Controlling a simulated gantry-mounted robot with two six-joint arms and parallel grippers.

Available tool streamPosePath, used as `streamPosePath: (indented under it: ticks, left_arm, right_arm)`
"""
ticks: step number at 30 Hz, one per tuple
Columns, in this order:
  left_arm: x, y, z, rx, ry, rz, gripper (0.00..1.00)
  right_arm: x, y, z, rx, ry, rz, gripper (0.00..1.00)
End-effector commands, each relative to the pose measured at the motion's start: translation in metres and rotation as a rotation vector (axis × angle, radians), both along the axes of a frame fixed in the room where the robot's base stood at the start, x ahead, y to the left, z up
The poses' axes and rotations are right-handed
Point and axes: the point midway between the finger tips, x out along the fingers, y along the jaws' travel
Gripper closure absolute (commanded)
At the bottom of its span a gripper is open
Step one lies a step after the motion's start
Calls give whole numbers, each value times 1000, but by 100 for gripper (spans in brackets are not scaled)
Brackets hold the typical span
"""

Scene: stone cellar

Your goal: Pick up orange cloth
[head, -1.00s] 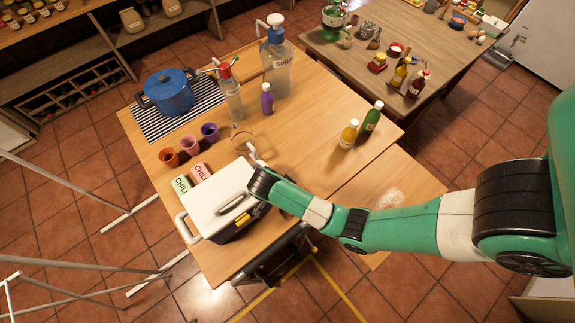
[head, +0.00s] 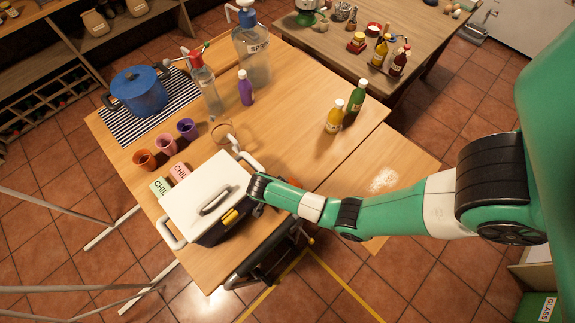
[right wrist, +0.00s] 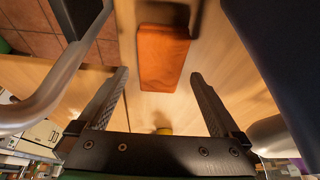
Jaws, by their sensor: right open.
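The orange cloth (right wrist: 163,57) shows in the right wrist view as a folded, roughly rectangular piece lying flat on the wooden table. My right gripper (right wrist: 159,73) is open and empty, its two fingers apart. The cloth is ahead of it, with its near end showing between the fingertips; no finger is seen touching it. In the head view, my right wrist (head: 258,189) is beside the white-lidded box, and the arm hides the fingers and most of the cloth's area. My left gripper is not in view.
The white-lidded box (head: 207,190) with handles stands close beside my right wrist. Cups (head: 165,143), a purple bottle (head: 245,90) and a blue pot (head: 139,91) stand further back. Yellow (head: 334,117) and green (head: 354,101) bottles stand beyond my arm.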

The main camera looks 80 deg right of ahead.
Motion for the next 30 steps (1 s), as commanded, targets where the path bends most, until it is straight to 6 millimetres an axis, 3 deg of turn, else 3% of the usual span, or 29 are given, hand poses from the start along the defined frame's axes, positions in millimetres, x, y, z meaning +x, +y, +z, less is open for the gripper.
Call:
streamPosePath:
  ticks: [1,3,11,24,30]
  left_arm:
    - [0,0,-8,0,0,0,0]
    - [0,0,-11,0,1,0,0]
    - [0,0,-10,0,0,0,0]
    - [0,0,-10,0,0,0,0]
    - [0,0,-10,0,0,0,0]
  right_arm:
    - [-2,-3,-13,0,3,-2,0]
    - [-4,-6,-20,0,3,-2,0]
    - [-4,-8,-21,0,0,0,0]
    - [-4,-8,-21,0,0,-1,77]
    - [-4,-8,-20,0,0,-1,79]
